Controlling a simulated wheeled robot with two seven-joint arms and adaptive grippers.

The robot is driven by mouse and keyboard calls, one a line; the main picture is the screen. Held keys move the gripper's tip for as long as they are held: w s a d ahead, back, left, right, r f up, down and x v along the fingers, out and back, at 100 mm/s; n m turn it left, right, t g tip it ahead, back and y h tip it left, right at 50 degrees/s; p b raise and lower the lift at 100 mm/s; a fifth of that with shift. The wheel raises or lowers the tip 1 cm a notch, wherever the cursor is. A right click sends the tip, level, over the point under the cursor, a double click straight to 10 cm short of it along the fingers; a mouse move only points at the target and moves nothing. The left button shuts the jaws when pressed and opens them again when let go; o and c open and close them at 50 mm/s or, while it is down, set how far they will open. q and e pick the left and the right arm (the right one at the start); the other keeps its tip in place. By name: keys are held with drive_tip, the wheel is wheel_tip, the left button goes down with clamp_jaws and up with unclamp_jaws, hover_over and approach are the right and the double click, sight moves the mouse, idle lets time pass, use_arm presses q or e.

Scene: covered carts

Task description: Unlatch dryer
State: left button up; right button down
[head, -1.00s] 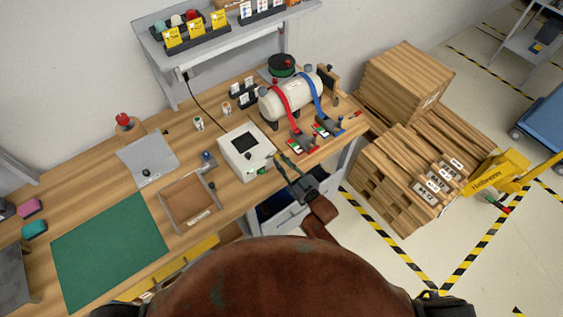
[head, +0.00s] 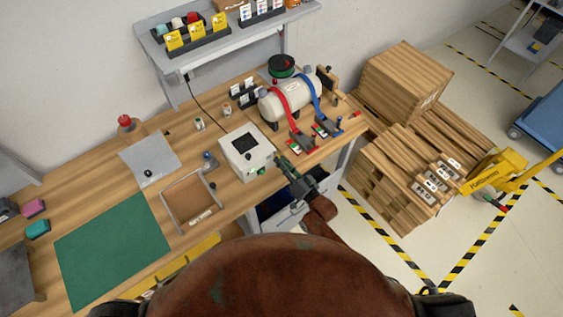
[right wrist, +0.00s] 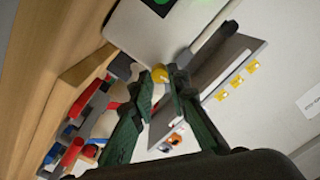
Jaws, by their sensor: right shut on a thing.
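The dryer (head: 234,142) appears to be the white box with a dark square window, standing on the wooden bench. In the right wrist view its white body (right wrist: 124,28) fills the top. My right gripper (head: 277,163) is at the dryer's right front side in the head view. In the right wrist view its green fingers (right wrist: 157,76) are closed around a small part with a yellow end (right wrist: 160,73), apparently the latch. A grey bar (right wrist: 213,43) shows just beside it. The fingers hide much of the held part. My left gripper is not in view.
A white tank (head: 291,101) with red and blue straps stands right behind the dryer. An open tray (head: 167,217) and a green mat (head: 112,250) lie to the left. Wooden crates (head: 408,75) stand right of the bench. A shelf (head: 232,43) hangs behind.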

drive_tip(key=shift+m, duration=0.5)
drive_tip(key=shift+f, duration=0.1)
drive_tip(key=c, duration=1.8)
unclamp_jaws()
drive_tip(key=shift+c, duration=0.2)
drive_tip(key=shift+s+d, duration=0.1)
drive_tip(key=shift+s, duration=0.05)
drive_tip(key=v, duration=1.1)
drive_tip(key=shift+s+d, duration=0.2)
drive_tip(key=shift+s, duration=0.1)
